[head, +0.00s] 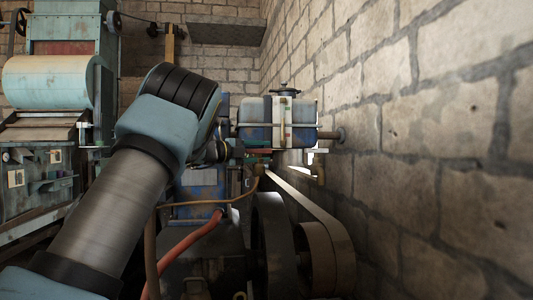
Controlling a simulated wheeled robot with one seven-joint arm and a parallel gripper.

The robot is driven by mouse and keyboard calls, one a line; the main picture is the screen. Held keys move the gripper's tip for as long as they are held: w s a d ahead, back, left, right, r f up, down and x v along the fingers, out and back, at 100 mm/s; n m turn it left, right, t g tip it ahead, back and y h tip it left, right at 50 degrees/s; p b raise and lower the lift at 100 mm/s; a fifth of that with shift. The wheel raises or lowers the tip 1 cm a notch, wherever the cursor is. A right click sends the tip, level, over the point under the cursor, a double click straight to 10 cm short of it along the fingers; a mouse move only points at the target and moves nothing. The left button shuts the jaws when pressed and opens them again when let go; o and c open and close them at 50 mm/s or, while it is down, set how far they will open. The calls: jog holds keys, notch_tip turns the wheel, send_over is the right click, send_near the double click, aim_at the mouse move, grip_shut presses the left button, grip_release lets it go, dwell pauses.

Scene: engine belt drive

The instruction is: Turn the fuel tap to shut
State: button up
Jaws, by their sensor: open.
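The fuel tank (305,112), a grey-blue box with a cap and a pale strap, is mounted by the right wall. A small brass fitting (259,171), which looks like the fuel tap, is below its left part, with a thin yellow-brown fuel line (235,199) running from it to the left. Its lever position is too small to tell. My gripper (238,152) shows only partly, small and dark, beyond my arm and just left of and above the fitting. It is open; its fingers are hard to make out, and I see no contact with the tap.
The stone wall (440,130) bounds the right side. A blue-green machine (50,90) stands at the left.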

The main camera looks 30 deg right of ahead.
aim_at(250, 151)
jog(key=a, duration=0.8)
jog(key=shift+s+a+b, duration=0.35)
jog(key=shift+a, duration=0.05)
